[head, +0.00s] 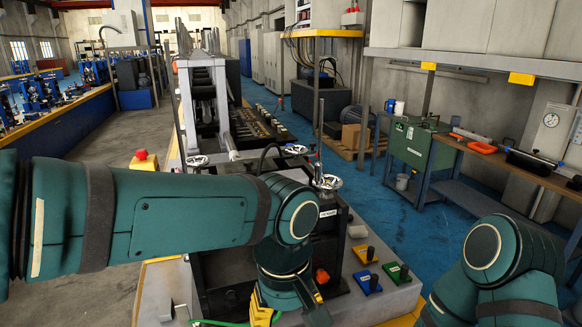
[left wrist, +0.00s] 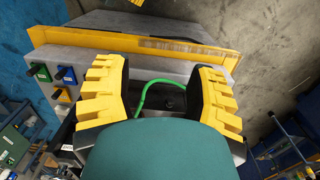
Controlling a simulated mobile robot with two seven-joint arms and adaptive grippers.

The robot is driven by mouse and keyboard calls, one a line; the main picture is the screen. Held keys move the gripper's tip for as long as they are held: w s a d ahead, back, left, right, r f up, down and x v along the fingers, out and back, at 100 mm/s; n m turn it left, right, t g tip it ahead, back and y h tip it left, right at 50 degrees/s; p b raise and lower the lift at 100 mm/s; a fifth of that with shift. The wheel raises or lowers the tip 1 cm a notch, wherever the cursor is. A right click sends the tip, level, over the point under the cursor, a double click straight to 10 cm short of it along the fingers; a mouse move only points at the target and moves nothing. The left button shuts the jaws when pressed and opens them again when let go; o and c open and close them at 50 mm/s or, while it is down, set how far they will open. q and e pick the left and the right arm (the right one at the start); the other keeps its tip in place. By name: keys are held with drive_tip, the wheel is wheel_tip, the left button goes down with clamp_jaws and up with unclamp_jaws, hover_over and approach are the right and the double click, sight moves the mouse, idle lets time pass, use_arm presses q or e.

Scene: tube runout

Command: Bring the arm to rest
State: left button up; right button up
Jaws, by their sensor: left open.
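My left arm (head: 190,215) reaches in from the left across the front of the machine and bends down at its wrist. My left gripper (left wrist: 163,92) is open, with its two yellow fingers wide apart and nothing between the pads. In the head view only part of its yellow fingers shows at the bottom edge. It hangs over the machine's grey front bench. My right arm (head: 510,265) is bent at the lower right. Its gripper is out of the frame.
Blue, green and yellow blocks with black knobs (head: 368,281) sit on the bench. A green hose (left wrist: 150,88) runs below my left gripper. A red-topped yellow box (head: 143,161) stands left of the machine. A workbench (head: 520,172) stands at right, with blue floor (head: 385,225) between.

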use_arm(q)
drive_tip(key=w+f+h, duration=0.1)
drive_tip(key=w+f, duration=0.4)
drive_tip(key=f, duration=0.6)
drive_tip(key=s+a+f+h, duration=0.1)
drive_tip(key=a+f, duration=0.2)
drive_tip(key=f, duration=0.6)
drive_tip(key=s+a+f+m+t, duration=0.1)
drive_tip(key=s+a+f, duration=0.1)
drive_tip(key=f, duration=0.6)
drive_tip(key=s+a+f+t+h, duration=0.1)
drive_tip(key=a+f, duration=0.3)
drive_tip(key=f, duration=0.5)
drive_tip(key=shift+s+a+f+m+h, duration=0.25)
drive_tip(key=shift+a+f+m+h, duration=0.05)
drive_tip(key=shift+f, duration=0.05)
